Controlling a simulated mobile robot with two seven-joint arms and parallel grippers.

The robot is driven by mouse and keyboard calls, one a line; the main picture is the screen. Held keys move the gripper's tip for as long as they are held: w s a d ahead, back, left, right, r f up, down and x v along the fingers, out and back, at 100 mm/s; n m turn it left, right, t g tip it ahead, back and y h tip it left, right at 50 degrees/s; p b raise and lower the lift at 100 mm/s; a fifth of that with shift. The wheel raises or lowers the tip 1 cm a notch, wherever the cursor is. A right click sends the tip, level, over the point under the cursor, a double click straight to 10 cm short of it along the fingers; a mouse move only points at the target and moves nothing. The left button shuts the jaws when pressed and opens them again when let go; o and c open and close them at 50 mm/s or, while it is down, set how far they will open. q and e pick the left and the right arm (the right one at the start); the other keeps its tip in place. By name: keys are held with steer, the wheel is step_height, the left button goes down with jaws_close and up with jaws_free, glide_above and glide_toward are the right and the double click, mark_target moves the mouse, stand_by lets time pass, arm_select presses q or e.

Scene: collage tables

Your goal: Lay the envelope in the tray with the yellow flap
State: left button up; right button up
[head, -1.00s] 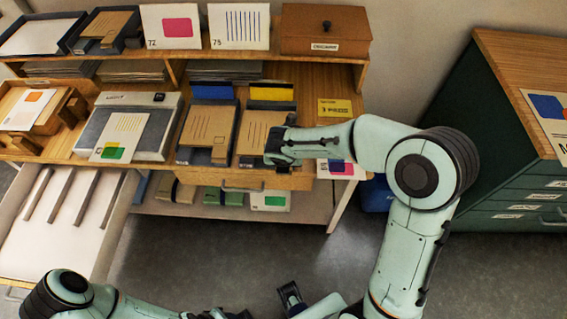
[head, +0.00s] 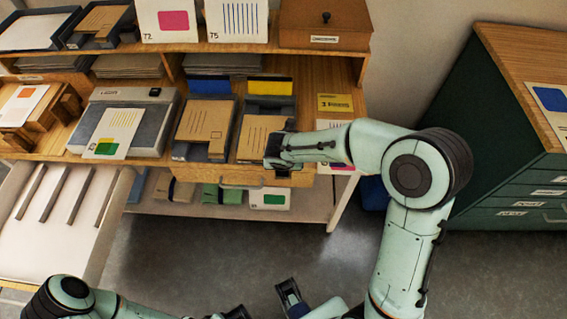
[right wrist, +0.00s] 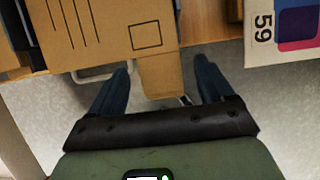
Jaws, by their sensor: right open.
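A brown envelope (head: 262,134) with printed lines lies in the tray with the yellow flap (head: 270,88), which stands raised at the back. My right gripper (head: 275,150) is at the envelope's front right corner. In the right wrist view the envelope (right wrist: 105,22) shows lines and a stamp box, and its narrow tab sticks out between the two open fingers of my right gripper (right wrist: 162,78). I see a gap on both sides of the tab. My left arm comes in along the bottom edge; a dark gripper end (head: 290,297) shows at bottom centre, its jaws unclear.
A tray with a blue flap (head: 210,85), holding another brown envelope (head: 205,122), stands just left. A grey device (head: 145,125) with a card is further left. A card marked 59 (right wrist: 262,40) lies right of the gripper. An open drawer (head: 60,225) juts out at left.

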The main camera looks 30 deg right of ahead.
steer(key=p+v, duration=0.2)
steer(key=v, duration=1.1)
steer(key=shift+r+p, duration=0.25)
steer(key=shift+p, duration=0.15)
